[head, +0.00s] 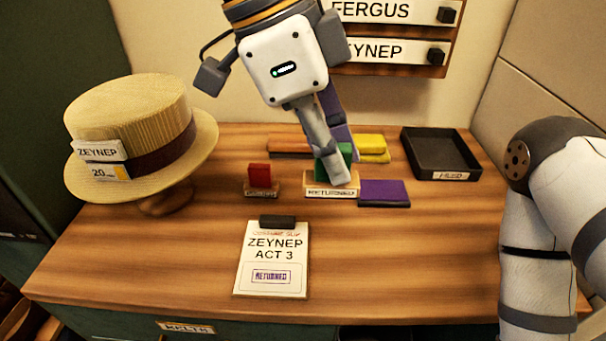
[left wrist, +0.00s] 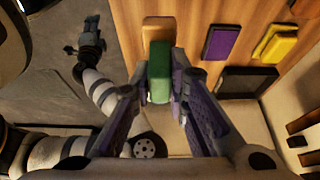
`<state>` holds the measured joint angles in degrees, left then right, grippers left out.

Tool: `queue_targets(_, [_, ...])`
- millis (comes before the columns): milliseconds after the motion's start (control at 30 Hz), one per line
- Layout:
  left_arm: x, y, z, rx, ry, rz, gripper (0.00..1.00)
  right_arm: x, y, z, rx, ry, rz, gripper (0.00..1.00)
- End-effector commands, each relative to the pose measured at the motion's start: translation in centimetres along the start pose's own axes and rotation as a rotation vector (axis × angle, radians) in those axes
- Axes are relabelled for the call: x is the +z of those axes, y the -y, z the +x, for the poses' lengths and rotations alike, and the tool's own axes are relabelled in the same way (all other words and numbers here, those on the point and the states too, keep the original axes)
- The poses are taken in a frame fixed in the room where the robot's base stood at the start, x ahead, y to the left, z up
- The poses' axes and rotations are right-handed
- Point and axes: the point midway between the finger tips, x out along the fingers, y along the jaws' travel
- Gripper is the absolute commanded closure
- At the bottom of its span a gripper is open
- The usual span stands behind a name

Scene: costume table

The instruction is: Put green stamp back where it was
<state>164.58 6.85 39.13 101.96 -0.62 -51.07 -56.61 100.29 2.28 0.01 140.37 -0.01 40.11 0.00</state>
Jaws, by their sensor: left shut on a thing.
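The green stamp has a green handle (left wrist: 159,82) on a pale wooden base (head: 332,190) labelled RETURNED. My left gripper (head: 338,172) is shut on the green handle from above, with a finger on each side of it in the left wrist view. The fingers partly hide the handle in the head view. The base is low over the table beside the purple pad (head: 384,193); I cannot tell whether it touches the wood. My right arm is at the right. Its gripper seems to show small in the left wrist view (left wrist: 72,48), jaws unclear.
A red stamp (head: 260,180) stands left of the green one. An orange pad (head: 290,145), a yellow pad (head: 374,143) and a black tray (head: 440,153) lie behind. A slip (head: 271,262) marked RETURNED lies in front. A straw hat (head: 135,125) stands left. The front right tabletop is clear.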

Motion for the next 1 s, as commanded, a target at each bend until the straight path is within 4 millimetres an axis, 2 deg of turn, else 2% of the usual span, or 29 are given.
queue_targets(133, [1.5, 4.4, 1.9, 0.005, 0.001, -0.007, 1.00, 0.2, 0.0, 0.2, 0.001, 0.010, 0.001, 0.60])
queue_targets(267, [3.0, 8.7, 4.0, 0.015, 0.001, -0.009, 1.00, 1.4, -0.1, 1.6, 0.003, 0.058, 0.001, 0.60])
queue_targets(400, [4.5, 11.1, 6.7, 0.013, 0.001, -0.006, 1.00, 2.0, -0.1, 2.3, 0.003, 0.083, 0.001, 0.60])
queue_targets(633, [5.5, 12.9, 8.3, 0.006, 0.001, -0.002, 1.00, 2.3, -0.1, 2.7, 0.004, 0.096, 0.001, 0.60])
queue_targets(800, [6.7, 13.0, 10.9, 0.005, 0.002, -0.001, 1.00, 2.2, -0.1, 2.6, 0.004, 0.094, 0.001, 0.60])
queue_targets(1000, [6.7, 13.1, 11.1, 0.000, 0.001, 0.000, 1.00, 2.2, -0.1, 2.6, 0.004, 0.093, 0.001, 0.60])
